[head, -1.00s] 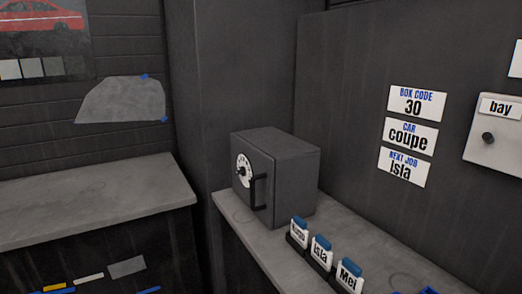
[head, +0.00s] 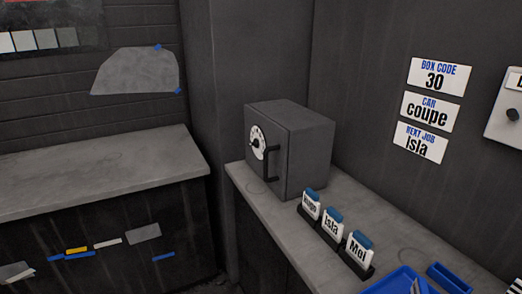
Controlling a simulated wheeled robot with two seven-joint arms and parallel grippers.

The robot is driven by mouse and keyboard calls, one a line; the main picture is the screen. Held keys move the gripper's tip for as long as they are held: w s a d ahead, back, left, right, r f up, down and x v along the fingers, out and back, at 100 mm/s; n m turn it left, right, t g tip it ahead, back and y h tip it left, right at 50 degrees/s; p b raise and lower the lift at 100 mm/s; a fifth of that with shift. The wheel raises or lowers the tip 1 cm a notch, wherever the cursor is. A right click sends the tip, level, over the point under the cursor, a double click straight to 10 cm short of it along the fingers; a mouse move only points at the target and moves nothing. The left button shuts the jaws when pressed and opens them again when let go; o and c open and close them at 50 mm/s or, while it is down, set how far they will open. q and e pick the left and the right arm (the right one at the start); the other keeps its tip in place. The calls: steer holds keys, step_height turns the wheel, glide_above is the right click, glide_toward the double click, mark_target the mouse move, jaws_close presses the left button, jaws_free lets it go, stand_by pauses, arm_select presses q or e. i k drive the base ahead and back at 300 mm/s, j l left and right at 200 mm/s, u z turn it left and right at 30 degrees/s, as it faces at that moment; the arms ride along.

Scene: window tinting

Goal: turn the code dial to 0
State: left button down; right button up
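The code dial (head: 258,142) is a white round disc with a dark centre knob on the front of a dark grey lock box (head: 305,150). The box stands shut on the right-hand counter, with a black bar handle (head: 272,164) to the right of the dial. The marks on the dial are too small to read, so I cannot tell its setting. Neither of my grippers is in the head view.
A white sign reading "BOX CODE 30" (head: 440,76) hangs on the right wall above "CAR coupe" and "NEXT JOB Isla" signs. Name-card holders (head: 331,229) stand in front of the box. A blue tray (head: 398,282) is at bottom right. The left counter (head: 95,170) is mostly clear.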

mark_target(256, 142)
steer(key=i+j, duration=0.15)
steer(key=j, duration=0.2)
steer(key=i+j+z, duration=0.1)
steer(key=j, duration=0.2)
steer(key=i+j, duration=0.2)
steer(key=j, duration=0.15)
steer(key=i+j, duration=0.15)
steer(key=j, duration=0.2)
steer(key=z, duration=0.05)
